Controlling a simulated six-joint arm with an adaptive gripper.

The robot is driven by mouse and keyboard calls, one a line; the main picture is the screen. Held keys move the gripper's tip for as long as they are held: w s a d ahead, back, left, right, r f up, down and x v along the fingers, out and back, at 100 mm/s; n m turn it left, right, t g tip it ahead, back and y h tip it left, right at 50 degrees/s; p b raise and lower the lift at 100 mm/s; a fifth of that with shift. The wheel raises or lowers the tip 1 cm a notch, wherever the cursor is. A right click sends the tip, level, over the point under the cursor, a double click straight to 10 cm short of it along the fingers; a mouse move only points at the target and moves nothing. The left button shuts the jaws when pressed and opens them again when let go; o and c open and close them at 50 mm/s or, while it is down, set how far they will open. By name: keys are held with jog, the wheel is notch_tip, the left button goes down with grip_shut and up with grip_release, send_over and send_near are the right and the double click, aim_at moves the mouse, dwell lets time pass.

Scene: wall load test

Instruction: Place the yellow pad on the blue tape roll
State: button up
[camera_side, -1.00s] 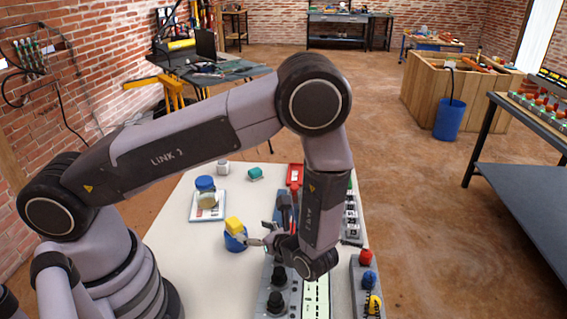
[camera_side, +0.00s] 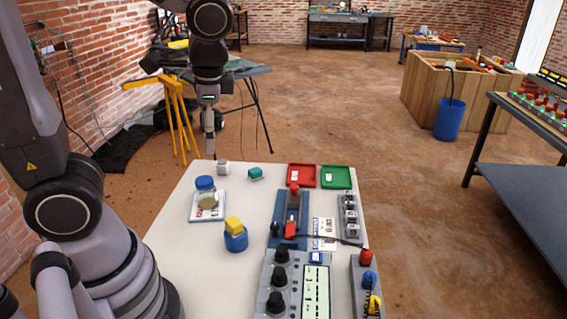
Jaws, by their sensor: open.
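The yellow pad (camera_side: 233,224) is a small yellow block. It rests on top of the blue tape roll (camera_side: 236,241), slightly tilted, near the middle of the white table. My gripper (camera_side: 209,146) is raised above the table's far left edge, well away from the pad and the roll. It points down, is seen edge-on and looks empty. The underside of the pad, where it meets the roll, is hidden.
A white cube (camera_side: 223,167) and a teal block (camera_side: 255,173) lie at the back. Red (camera_side: 310,184) and green (camera_side: 336,184) trays and control panels (camera_side: 282,300) fill the right side.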

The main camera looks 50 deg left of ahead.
jog(key=s+r+n+t+h, duration=0.3)
jog(key=s+r+n+t, duration=0.1)
jog(key=s+r+t, duration=0.1)
jog(key=shift+s+a+r+n+t, duration=0.35)
jog(key=shift+s+r, duration=0.35)
jog(key=shift+s, duration=0.45)
